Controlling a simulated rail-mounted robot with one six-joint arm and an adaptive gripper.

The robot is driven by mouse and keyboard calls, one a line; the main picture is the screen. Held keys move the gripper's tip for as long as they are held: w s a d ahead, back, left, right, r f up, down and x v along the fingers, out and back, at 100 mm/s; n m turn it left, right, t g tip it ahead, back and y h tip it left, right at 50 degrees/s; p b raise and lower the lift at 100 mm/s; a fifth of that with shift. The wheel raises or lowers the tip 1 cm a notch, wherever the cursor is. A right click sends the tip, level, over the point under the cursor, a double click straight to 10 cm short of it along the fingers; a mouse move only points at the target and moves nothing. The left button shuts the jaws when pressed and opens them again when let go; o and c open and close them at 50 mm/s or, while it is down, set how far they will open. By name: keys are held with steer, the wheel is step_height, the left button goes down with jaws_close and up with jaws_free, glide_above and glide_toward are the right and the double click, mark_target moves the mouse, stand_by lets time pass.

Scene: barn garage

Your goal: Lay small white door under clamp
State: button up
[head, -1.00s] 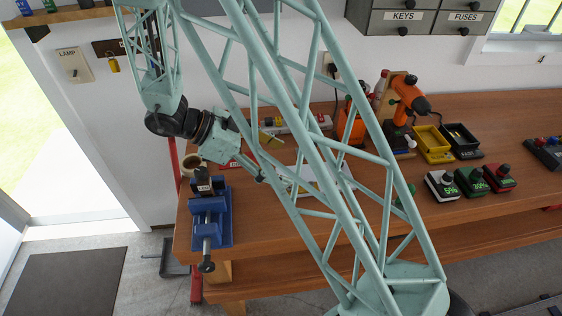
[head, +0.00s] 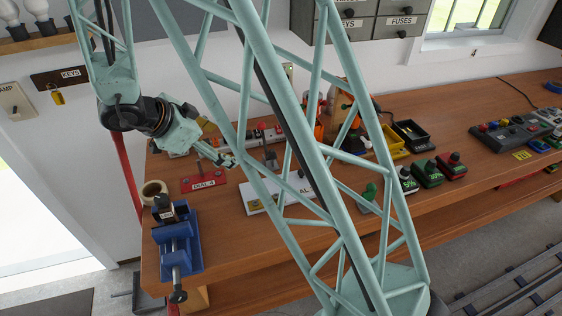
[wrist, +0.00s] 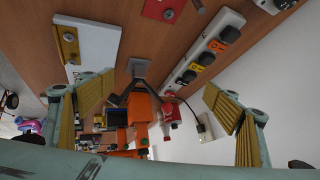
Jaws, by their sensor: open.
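A flat white panel (head: 262,200), the likeliest small white door, lies on the bench with a yellowish patch near its left end and partly hidden lettering. My arm lattice hides part of it. In the wrist view a white panel (wrist: 92,42) with a brass-coloured strip lies at upper left. A small grey fixture (head: 270,157) stands behind the panel; I cannot tell if it is the clamp. A blue vise (head: 180,247) sits at the bench's left front corner. My gripper (head: 219,144) is open and empty above the bench, behind the panel; its fingers also show in the wrist view (wrist: 160,108).
A power strip (wrist: 207,58) runs along the wall. Orange tools, a yellow tray (head: 384,147) and several batteries (head: 427,173) stand to the right. Bare bench lies in front.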

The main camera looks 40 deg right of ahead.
steer(key=w+a+r+n+t+y, duration=0.2)
steer(key=w+a+r+t, duration=0.15)
steer(key=r, duration=0.35)
steer(key=w+a+r+n+t+y, duration=0.2)
steer(key=w+a+r+n+y, duration=0.15)
steer(key=r, duration=0.35)
steer(key=s+a+r+n+t+y, duration=0.1)
steer(key=s+a+r+n+y, duration=0.1)
steer(key=s+a+r+n, duration=0.3)
steer(key=s+a+r+y, duration=0.2)
steer(key=a+r, duration=0.1)
steer(key=r, duration=0.3)
steer(key=s+r+n+g+y, duration=0.2)
steer(key=s+n, duration=0.4)
steer(key=s, duration=1.2)
steer(key=s+d+f+n+g+h, duration=0.1)
steer(key=s+d, duration=0.4)
steer(key=s, duration=0.5)
steer(key=s+d+f+n+g+h, duration=0.1)
steer(key=s+d, duration=0.3)
steer(key=s, duration=0.6)
steer(key=shift+d+f+g+h, duration=0.45)
steer(key=shift+f+h, duration=0.15)
steer(key=shift+h, duration=0.15)
steer(key=shift+n, duration=0.25)
